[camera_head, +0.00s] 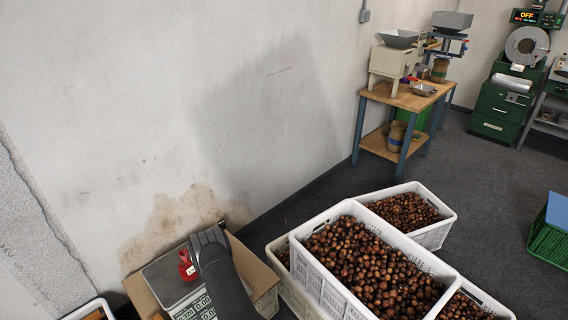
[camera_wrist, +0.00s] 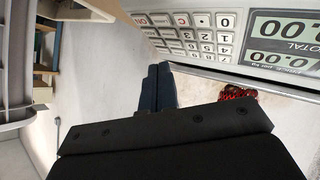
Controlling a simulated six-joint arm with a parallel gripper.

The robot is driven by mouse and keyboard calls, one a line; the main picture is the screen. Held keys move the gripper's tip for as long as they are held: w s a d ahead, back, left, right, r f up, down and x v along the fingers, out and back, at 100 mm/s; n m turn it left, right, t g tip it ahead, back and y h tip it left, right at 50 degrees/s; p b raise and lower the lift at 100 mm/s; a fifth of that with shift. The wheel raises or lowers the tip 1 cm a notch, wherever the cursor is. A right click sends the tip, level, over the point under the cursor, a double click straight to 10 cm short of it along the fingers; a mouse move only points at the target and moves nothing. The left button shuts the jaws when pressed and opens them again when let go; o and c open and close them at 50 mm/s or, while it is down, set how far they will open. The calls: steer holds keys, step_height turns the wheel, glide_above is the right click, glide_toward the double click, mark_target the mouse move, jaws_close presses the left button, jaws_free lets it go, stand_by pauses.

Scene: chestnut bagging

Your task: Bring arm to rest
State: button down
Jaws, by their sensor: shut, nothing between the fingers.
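My gripper (camera_wrist: 159,72) shows in the wrist view with its two dark fingers together and nothing between them. In the head view my dark arm (camera_head: 222,270) reaches up from the bottom edge over the scale; the fingers cannot be made out there. A weighing scale (camera_head: 166,282) sits at the lower left of the head view, its display reading 0.00. Its keypad and display (camera_wrist: 190,38) fill the top of the wrist view, beyond my fingertips. A small red item (camera_head: 187,266) with a pale label is at the scale, left of my arm. It also shows in the wrist view (camera_wrist: 236,93), partly hidden.
White crates (camera_head: 318,283) full of chestnuts stand right of my arm. A workbench (camera_head: 408,98) with machines and a sack is at the back right, near a green machine (camera_head: 505,103). A green crate (camera_head: 546,240) is at the right edge. Open floor (camera_head: 480,185) lies between.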

steer(key=w+d+r+m+g+h, duration=0.1)
steer(key=w+d+r+m, duration=0.3)
steer(key=r, duration=0.6)
steer(key=w+d+r+g, duration=0.1)
steer(key=d+r, duration=0.6)
steer(key=r, duration=0.4)
steer(key=w+d+r+m+g+h, duration=0.1)
steer(key=w+d+r+m, duration=0.3)
steer(key=r, duration=0.6)
steer(key=s+d+r+m, duration=0.1)
steer(key=s+d+r, duration=0.4)
steer(key=r, duration=0.2)
steer(key=s+d+r+m+g, duration=0.1)
steer(key=s+d+r, duration=0.4)
steer(key=r, duration=0.3)
steer(key=s+d+r+m+g, duration=0.1)
steer(key=s+d+r, duration=0.4)
steer(key=r, duration=0.3)
steer(key=shift+s+r+m, duration=0.25)
steer(key=shift+s+m, duration=0.05)
steer(key=shift+s, duration=0.45)
